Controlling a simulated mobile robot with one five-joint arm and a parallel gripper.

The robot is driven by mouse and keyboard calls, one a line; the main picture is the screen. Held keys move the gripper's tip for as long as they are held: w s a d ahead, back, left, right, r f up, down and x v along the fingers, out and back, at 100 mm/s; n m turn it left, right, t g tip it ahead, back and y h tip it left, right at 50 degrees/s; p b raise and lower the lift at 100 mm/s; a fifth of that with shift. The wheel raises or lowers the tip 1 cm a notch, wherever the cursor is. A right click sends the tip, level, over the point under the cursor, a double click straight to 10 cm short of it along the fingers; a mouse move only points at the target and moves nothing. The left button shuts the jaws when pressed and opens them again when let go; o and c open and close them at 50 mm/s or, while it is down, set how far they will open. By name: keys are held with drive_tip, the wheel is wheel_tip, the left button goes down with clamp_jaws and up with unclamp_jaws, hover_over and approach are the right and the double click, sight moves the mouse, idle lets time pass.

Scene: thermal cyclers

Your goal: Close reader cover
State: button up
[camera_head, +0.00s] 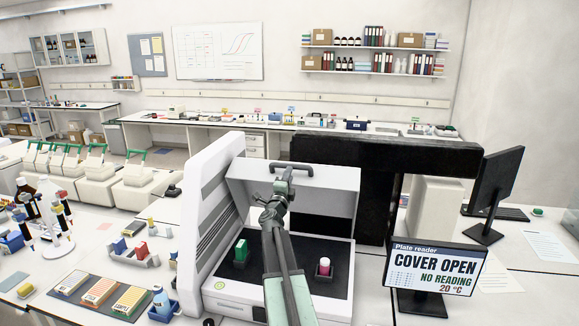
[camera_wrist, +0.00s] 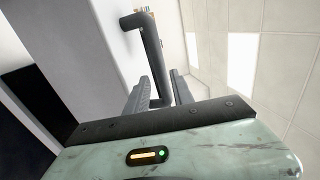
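The plate reader (camera_head: 235,300) stands on the bench with its white cover (camera_head: 325,200) raised. A dark bar handle (camera_head: 292,165) sits on the top of the cover. Its dark deck (camera_head: 335,285) is exposed, with a green item (camera_head: 241,250) on the left and a pink-red, white-topped item (camera_head: 324,266) on the right. My gripper (camera_head: 284,182) is at the handle. In the wrist view, the handle (camera_wrist: 152,45) runs between the two fingers of my gripper (camera_wrist: 160,78). The fingers are apart, with a narrow gap at the right one; firm contact is not visible.
A display (camera_head: 436,268) right of the reader says "COVER OPEN, NO READING, 20 °C". A dark monitor (camera_head: 495,190) stands behind it. A tall white panel (camera_head: 215,210) borders the cover's left side.

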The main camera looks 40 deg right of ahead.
drive_tip(key=p+x, duration=0.1)
drive_tip(key=x, duration=0.5)
drive_tip(key=shift+w+d, duration=0.1)
drive_tip(key=shift+d, duration=0.1)
drive_tip(key=shift+a, duration=0.1)
clamp_jaws()
idle(1.0)
